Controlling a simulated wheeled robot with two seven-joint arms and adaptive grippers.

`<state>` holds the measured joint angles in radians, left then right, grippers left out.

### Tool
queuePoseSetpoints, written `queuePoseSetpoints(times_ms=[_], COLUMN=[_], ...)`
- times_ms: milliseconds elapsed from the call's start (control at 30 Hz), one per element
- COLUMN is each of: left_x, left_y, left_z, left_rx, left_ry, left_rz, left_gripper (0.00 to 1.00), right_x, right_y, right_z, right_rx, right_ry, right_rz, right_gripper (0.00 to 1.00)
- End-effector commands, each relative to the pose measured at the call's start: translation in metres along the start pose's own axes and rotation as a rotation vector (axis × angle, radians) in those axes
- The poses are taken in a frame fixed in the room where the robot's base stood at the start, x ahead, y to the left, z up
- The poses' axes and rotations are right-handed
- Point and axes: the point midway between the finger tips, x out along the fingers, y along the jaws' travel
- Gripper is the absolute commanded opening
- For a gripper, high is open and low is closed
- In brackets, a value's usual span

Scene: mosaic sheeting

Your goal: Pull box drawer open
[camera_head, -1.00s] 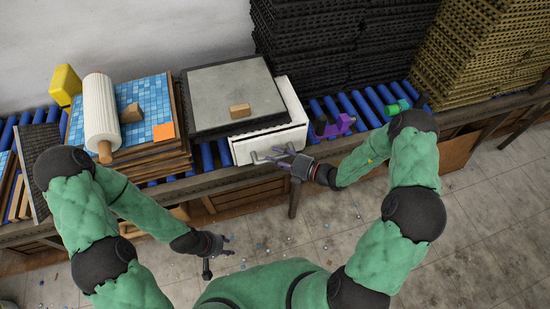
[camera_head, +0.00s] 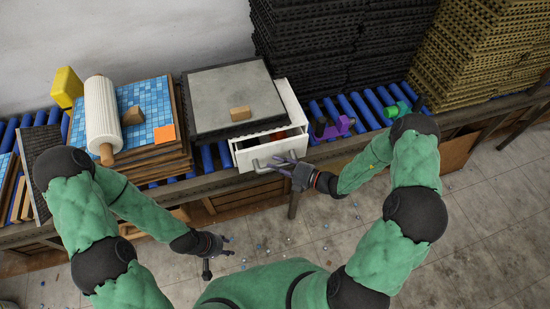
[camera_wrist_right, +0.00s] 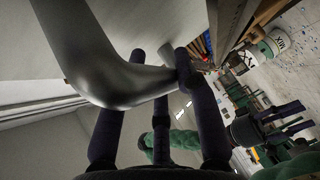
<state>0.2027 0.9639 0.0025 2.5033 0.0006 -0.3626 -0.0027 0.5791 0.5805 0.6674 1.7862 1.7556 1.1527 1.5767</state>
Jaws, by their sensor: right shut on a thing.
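The white box (camera_head: 297,106) stands on the roller bench, with a grey slab on top. Its white drawer (camera_head: 248,158) is part way out at the front, and dark and reddish contents show in the gap behind the front panel. My right gripper (camera_head: 283,160) is shut on the drawer's metal handle (camera_head: 260,165). In the right wrist view the thick grey handle (camera_wrist_right: 105,75) passes between the dark fingers of the right gripper (camera_wrist_right: 160,90). My left gripper (camera_head: 229,246) is open and empty, low in front of the bench.
A purple object (camera_head: 335,127) and a green one (camera_head: 397,108) are on the blue rollers to the right. A white roll (camera_head: 102,115) lies on blue tile sheets to the left.

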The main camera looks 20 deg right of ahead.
Motion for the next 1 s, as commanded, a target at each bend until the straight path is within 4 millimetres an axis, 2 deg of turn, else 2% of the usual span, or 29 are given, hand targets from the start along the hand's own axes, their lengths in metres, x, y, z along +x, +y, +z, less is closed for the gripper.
queuePoseSetpoints(times_ms=[33, 200, 500, 733, 1000], left_x=[-0.008, -0.022, -0.037, -0.040, -0.040], left_y=[0.003, 0.008, 0.013, 0.014, 0.014], left_z=[0.000, 0.001, 0.001, 0.002, 0.002], left_rx=[0.000, 0.000, 0.000, 0.000, 0.000], left_ry=[0.000, 0.000, 0.000, 0.000, 0.000], left_rz=[0.000, 0.000, 0.000, 0.000, 0.000], left_gripper=[0.40, 0.40, 0.40, 0.40, 0.40], right_x=[-0.008, -0.034, -0.071, -0.084, -0.086], right_y=[-0.001, -0.008, -0.020, -0.025, -0.026], right_z=[-0.008, -0.033, -0.070, -0.084, -0.086], right_rx=[0.005, 0.007, 0.004, 0.000, -0.003], right_ry=[-0.002, -0.004, -0.003, 0.000, 0.001], right_rz=[-0.006, -0.005, -0.004, -0.004, -0.004], right_gripper=[0.00, 0.00, 0.00, 0.00, 0.00])
